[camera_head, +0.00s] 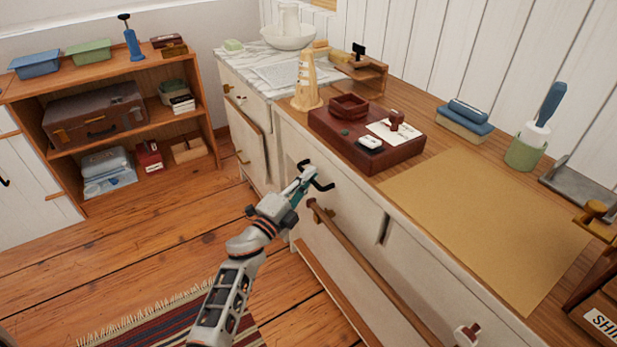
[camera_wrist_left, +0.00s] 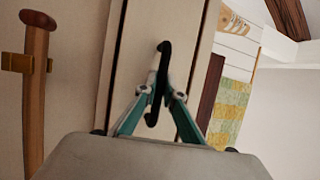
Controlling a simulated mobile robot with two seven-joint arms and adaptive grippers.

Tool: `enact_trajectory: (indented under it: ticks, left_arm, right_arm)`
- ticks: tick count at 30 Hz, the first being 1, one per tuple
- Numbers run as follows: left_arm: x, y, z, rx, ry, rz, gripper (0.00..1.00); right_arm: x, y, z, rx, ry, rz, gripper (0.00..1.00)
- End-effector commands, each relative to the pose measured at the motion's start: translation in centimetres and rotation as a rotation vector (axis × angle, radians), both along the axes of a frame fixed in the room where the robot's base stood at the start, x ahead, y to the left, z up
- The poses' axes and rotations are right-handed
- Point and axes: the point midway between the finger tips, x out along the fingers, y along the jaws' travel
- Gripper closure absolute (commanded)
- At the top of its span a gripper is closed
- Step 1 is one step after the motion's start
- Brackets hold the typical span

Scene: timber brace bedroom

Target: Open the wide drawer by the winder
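A pale dresser (camera_head: 425,268) with drawer fronts runs along the right wall. A drawer front (camera_head: 345,205) near its left end has a black bar handle (camera_head: 323,184), with a dark gap at its right edge; I cannot tell if it is ajar. My left gripper (camera_head: 305,176) is at this handle. In the left wrist view its teal fingers (camera_wrist_left: 161,92) close in on either side of the black handle (camera_wrist_left: 163,55), seemingly gripping it. A pale slatted cone (camera_head: 306,82) stands on the dresser top; I cannot tell whether it is the winder. My right gripper is out of view.
A wooden rail (camera_head: 375,272) runs along the dresser front below the handle. A dark red case (camera_head: 400,153) and a tan mat (camera_head: 480,220) lie on top. A shelf unit (camera_head: 128,147) stands at the left. The floor between is open, with a striped rug (camera_head: 165,325).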

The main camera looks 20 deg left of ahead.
Motion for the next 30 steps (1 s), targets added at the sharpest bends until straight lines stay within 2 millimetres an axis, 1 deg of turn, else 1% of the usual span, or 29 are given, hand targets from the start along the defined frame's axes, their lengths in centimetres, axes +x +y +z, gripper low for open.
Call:
enact_trajectory:
  ticks: [5,8,11,14,20,30]
  left_arm:
    - [-0.2,0.1,0.0,0.000,0.000,0.000,1.00]
    - [-0.7,0.5,0.1,0.001,-0.001,0.000,1.00]
    - [-1.6,1.3,0.2,0.003,-0.001,0.000,1.00]
    - [-3.1,2.4,0.4,0.004,-0.003,0.000,1.00]
    - [-7.1,5.6,0.4,0.006,-0.003,-0.001,1.00]
    - [-14.6,11.3,0.0,0.004,0.003,-0.001,1.00]
  right_arm:
    - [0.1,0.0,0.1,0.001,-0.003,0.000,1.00]
    - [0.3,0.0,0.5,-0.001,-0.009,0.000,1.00]
    - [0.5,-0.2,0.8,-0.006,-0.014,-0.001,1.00]
    - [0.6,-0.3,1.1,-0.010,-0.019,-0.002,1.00]
    - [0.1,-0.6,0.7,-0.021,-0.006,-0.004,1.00]
    - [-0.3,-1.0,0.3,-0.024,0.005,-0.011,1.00]
